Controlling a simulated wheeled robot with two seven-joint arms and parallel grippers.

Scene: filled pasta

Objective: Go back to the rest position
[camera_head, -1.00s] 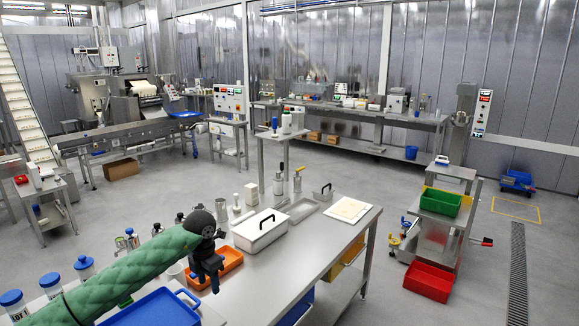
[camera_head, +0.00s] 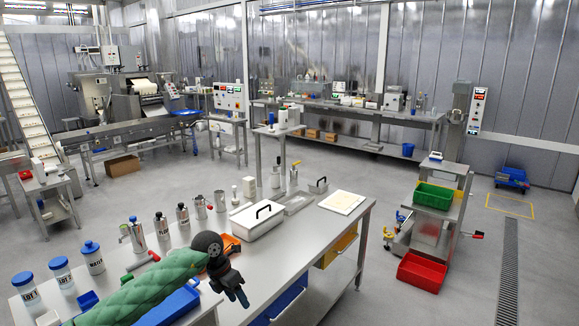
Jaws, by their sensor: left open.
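My left arm comes in from the bottom left under a green padded sleeve. My left gripper (camera_head: 238,296) is dark, points down and is open, with nothing seen between its fingers. It hangs in front of the near part of the steel table (camera_head: 290,254), near its front edge. My right gripper is not in view.
On the table are lidded jars (camera_head: 92,258), a blue tray (camera_head: 168,306), an orange tray (camera_head: 232,244) partly hidden by my arm, a white lidded box (camera_head: 256,221) and a pale board (camera_head: 342,202). Green (camera_head: 434,196) and red (camera_head: 417,272) bins stand right. Floor between is clear.

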